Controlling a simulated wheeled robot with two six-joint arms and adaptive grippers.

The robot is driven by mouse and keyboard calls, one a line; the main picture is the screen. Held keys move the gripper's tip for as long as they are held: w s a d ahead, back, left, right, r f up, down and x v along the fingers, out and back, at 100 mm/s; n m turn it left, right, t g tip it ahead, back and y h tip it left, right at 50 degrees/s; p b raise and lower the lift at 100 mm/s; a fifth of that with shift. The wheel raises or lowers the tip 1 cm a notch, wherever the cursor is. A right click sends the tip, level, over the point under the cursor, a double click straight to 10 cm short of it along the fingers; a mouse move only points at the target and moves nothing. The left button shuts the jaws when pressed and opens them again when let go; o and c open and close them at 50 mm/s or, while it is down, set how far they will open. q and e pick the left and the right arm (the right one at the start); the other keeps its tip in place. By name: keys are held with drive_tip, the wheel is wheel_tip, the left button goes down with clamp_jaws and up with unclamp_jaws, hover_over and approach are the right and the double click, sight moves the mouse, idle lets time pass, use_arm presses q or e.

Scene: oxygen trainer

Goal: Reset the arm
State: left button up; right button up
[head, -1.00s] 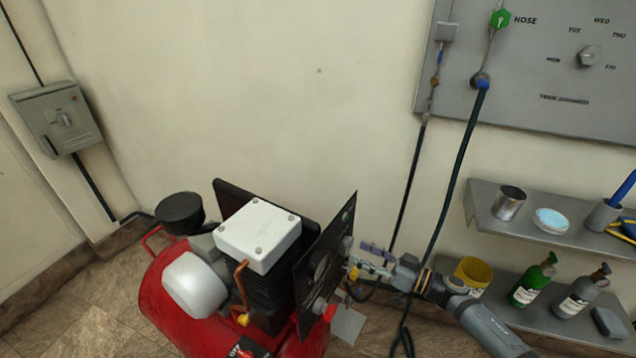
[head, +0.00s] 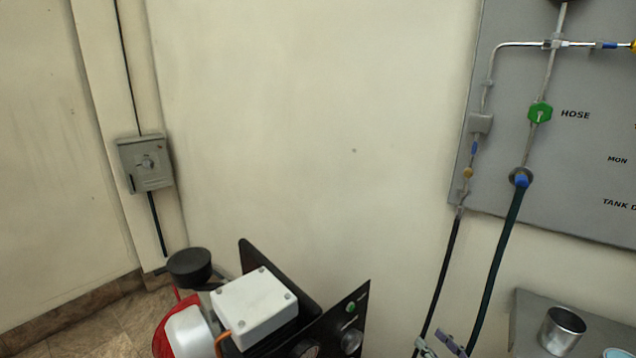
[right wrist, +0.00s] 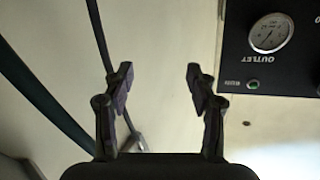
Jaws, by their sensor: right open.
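My right gripper (head: 438,348) shows only in part at the bottom edge of the head view, to the right of the compressor's black panel (head: 352,312) and apart from it. In the right wrist view, my right gripper (right wrist: 159,82) is open, its two dark fingers wide apart with nothing between them. The panel with a round outlet gauge (right wrist: 271,33) is at the upper right there, clear of the fingers. My left gripper is in neither view.
The compressor's white box (head: 254,305) is at the bottom. A dark green hose (head: 498,262) and a thin black hose (head: 447,270) hang from the grey wall panel (head: 590,160). A shelf (head: 525,325) with a metal cup (head: 562,330) is at lower right. A switch box (head: 146,163) is on the left wall.

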drive_tip(key=s+d+f+m+g+h, duration=0.35)
drive_tip(key=s+f+m+h, duration=0.2)
drive_tip(key=h, duration=0.45)
drive_tip(key=s+a+f+n+g+y, duration=0.1)
drive_tip(key=s+a+f+n+g, duration=0.15)
drive_tip(key=s+g, duration=0.4)
drive_tip(key=s+a+f+n+g+y, duration=0.1)
drive_tip(key=s+a+g, duration=0.25)
drive_tip(key=s, duration=0.65)
wheel_tip(320, 180, down, 19)
drive_tip(key=d, duration=0.2)
drive_tip(key=s+d+f+g, duration=0.1)
drive_tip(key=s+f, duration=0.8)
drive_tip(key=f, duration=0.6)
use_arm(q)
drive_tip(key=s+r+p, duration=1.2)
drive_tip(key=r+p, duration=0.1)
drive_tip(key=p, duration=0.7)
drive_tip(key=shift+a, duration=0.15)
use_arm(e)
drive_tip(key=s+r, duration=1.1)
drive_tip(key=r, duration=0.1)
drive_tip(key=shift+s+d+r+m+g, duration=0.15)
drive_tip(key=shift+s+d+m+g, duration=0.15)
drive_tip(key=shift+s+d+g, duration=0.1)
